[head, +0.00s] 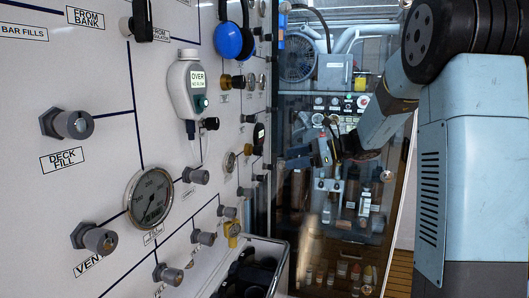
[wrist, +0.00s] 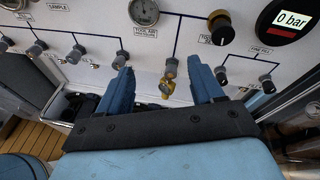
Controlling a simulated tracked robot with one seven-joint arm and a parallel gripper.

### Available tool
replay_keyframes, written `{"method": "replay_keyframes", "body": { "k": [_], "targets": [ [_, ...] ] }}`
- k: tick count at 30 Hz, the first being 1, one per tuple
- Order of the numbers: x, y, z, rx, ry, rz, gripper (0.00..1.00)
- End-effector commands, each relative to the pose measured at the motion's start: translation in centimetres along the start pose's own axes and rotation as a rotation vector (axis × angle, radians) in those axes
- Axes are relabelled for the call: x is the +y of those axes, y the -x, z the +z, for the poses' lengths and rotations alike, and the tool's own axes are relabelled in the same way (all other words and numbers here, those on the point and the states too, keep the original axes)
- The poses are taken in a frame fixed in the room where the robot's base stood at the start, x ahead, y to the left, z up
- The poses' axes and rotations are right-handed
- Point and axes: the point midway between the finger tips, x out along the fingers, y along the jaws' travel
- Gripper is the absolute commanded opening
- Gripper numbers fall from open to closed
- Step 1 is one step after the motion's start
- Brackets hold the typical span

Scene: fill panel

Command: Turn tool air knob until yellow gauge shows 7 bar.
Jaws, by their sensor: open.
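A black knob with a brass collar (wrist: 220,27) sits on the panel at the upper right of the wrist view, beside a partly hidden label starting "TOOL". A round dial gauge (wrist: 143,12) stands above a "TOOL AIR" label at the top; its reading is too small to tell. I cannot make out a clearly yellow gauge. My gripper (wrist: 160,62) is open and empty, its blue fingers apart and short of the panel. The knob lies beyond and right of the fingertips.
A yellow fitting (wrist: 167,85) hangs below a grey valve between the fingers in the picture. Several grey valve knobs (wrist: 78,54) line the panel. In the head view, a digital handset (head: 187,92) and a large gauge (head: 150,199) are on the panel. Bins (head: 262,262) stand below.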

Motion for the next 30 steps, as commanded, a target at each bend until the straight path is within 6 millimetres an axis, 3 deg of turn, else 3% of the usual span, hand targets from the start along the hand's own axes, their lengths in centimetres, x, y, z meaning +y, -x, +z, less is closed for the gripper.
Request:
{"method": "replay_keyframes", "body": {
  "k": [3,9,17,30],
  "targets": [
    [-3.6,0.2,-1.8,-0.097,-0.118,-0.064,0.67],
    [-7.4,0.8,-3.7,-0.212,-0.239,-0.135,0.67],
    [-8.7,0.2,-4.1,-0.249,-0.274,-0.156,0.67],
    [-9.9,-6.8,-2.4,-0.247,-0.271,-0.153,0.67]
  ]
}}
